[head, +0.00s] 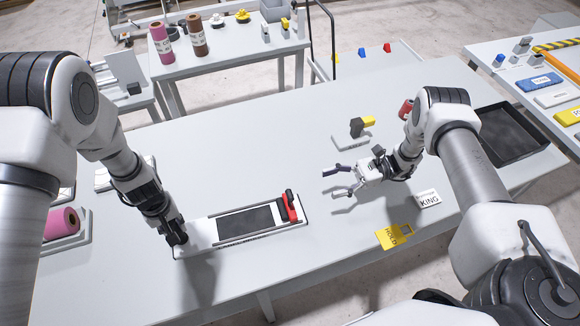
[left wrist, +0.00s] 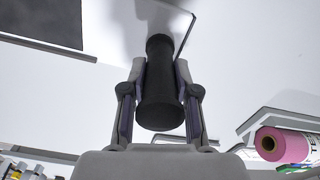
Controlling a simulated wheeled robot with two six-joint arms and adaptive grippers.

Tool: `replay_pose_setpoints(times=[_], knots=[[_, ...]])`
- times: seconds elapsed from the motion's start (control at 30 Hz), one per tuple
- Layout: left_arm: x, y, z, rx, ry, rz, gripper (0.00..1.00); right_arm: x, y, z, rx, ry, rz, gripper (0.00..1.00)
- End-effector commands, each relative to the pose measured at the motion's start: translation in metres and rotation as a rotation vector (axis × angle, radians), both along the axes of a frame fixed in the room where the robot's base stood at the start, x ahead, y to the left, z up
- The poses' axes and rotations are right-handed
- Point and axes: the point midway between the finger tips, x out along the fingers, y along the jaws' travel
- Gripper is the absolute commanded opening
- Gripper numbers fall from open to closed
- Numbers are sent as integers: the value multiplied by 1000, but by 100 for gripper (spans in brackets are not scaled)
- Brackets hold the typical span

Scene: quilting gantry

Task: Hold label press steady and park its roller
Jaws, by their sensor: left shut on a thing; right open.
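The label press (head: 190,246) lies on the light table in the head view, a long white base with a dark bed (head: 245,222). Its red roller (head: 291,207) with black parts sits at the right end of the bed. My left gripper (head: 176,238) is at the left end of the base. In the left wrist view its fingers are shut on a black upright handle (left wrist: 160,85), and part of the dark bed shows at upper left. My right gripper (head: 332,182) is open and empty, above the table to the right of the roller, apart from it.
A yellow HOLD tag (head: 393,237) and a white KING card (head: 428,198) lie right of the press. A black tray (head: 512,132) is at far right. A pink roll (head: 62,222) lies at left.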

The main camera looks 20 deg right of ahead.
Motion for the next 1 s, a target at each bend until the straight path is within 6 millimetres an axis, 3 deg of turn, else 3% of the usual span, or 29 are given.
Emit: replay_pose_setpoints(times=[0.17,0.2,0.23,0.27,0.67,1.0], knots=[[-4,0,-4,1,10,0,0,0,0,-1,0,0,0,62],[-4,0,-4,1,10,0,44,0,1,-1,0,0,0,62],[-4,0,-4,1,9,0,54,0,1,-1,0,0,0,62],[-4,0,-4,0,9,0,59,0,1,-1,0,0,0,62],[0,0,8,1,1,-1,59,0,1,0,0,0,0,62],[1,0,89,1,1,-1,59,0,1,0,0,0,-1,62]])
